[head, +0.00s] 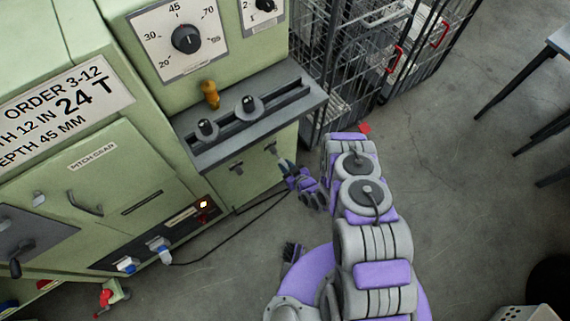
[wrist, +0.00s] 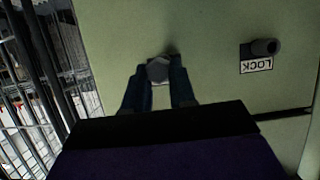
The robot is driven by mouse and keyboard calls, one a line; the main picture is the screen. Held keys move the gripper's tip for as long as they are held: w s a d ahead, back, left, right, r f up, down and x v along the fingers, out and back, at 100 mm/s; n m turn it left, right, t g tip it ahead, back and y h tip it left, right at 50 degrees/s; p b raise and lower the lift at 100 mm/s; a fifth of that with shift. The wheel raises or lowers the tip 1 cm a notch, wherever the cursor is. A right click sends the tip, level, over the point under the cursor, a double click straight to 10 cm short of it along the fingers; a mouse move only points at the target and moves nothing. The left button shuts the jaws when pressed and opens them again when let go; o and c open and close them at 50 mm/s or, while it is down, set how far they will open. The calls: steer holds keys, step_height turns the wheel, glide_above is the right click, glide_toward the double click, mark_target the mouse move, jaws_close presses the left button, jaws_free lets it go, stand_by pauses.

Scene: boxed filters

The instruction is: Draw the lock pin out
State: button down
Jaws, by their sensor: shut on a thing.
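A dark round pin (wrist: 265,47) stands out from a pale green panel beside a white label (wrist: 256,66) reading LOCK, which appears upside down in the wrist view. My gripper (wrist: 158,80) is apart from that pin, to its left in this view. Its two dark fingers are shut on a grey knob (wrist: 158,69) on the same panel. A pale patch shows between the fingers below the knob; any writing on it cannot be read. In the head view, my gripper (head: 284,164) is at the panel under the grey shelf, and a small dark fitting (head: 237,168) shows to its left.
The grey slotted shelf (head: 250,117) with black knobs and an orange handle (head: 210,94) juts out above my gripper. A wire cage (head: 345,60) stands close on the right. A black cable (head: 225,247) runs along the floor.

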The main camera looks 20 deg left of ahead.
steer(key=shift+s+d, duration=0.15)
steer(key=shift+s, duration=0.05)
steer(key=shift+s+d, duration=0.2)
steer(key=shift+d, duration=0.1)
steer(key=shift+s+d+p, duration=0.3)
steer(key=shift+s+d, duration=0.25)
steer(key=shift+d, duration=0.1)
steer(key=s+d+b, duration=0.2)
steer(key=s+d, duration=0.4)
steer(key=shift+d, duration=0.4)
stand_by(0.8)
steer(key=shift+w, duration=0.1)
